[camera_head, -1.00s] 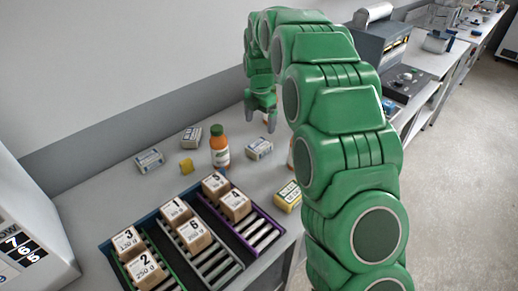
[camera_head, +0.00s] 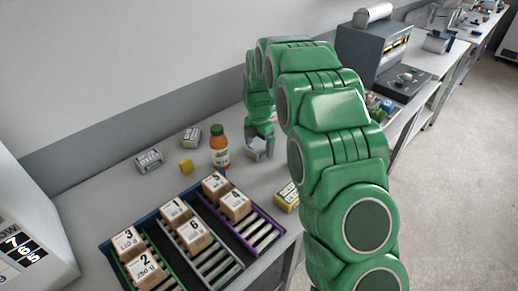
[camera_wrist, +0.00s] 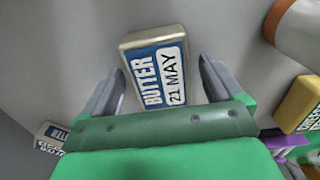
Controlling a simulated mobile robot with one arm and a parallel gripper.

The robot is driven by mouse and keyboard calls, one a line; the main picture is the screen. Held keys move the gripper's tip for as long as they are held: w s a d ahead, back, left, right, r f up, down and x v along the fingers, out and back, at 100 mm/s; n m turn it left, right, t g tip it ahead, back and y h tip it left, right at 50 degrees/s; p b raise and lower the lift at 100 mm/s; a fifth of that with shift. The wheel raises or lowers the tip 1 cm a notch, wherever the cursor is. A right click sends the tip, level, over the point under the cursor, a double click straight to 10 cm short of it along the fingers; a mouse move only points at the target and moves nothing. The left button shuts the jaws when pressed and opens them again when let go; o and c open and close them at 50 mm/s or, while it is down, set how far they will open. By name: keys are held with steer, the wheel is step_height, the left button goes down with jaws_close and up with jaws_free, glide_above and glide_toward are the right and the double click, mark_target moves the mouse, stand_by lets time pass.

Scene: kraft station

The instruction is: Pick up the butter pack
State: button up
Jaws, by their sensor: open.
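A butter pack (camera_wrist: 157,68) with a blue and white label reading "BUTTER 21 MAY" lies between the fingers of my gripper (camera_wrist: 160,85) in the wrist view. The fingers are open, one on each side of it, with gaps showing. In the head view my gripper (camera_head: 262,140) is low over the table and partly hides the pack (camera_head: 255,152). Similar packs lie to the left, one (camera_head: 149,160) nearer the front and one (camera_head: 191,136) farther back.
A dark machine (camera_head: 385,55) stands farther back.

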steer(key=shift+f, duration=0.2)
steer(key=c, duration=1.2)
steer(key=shift+c, duration=0.2)
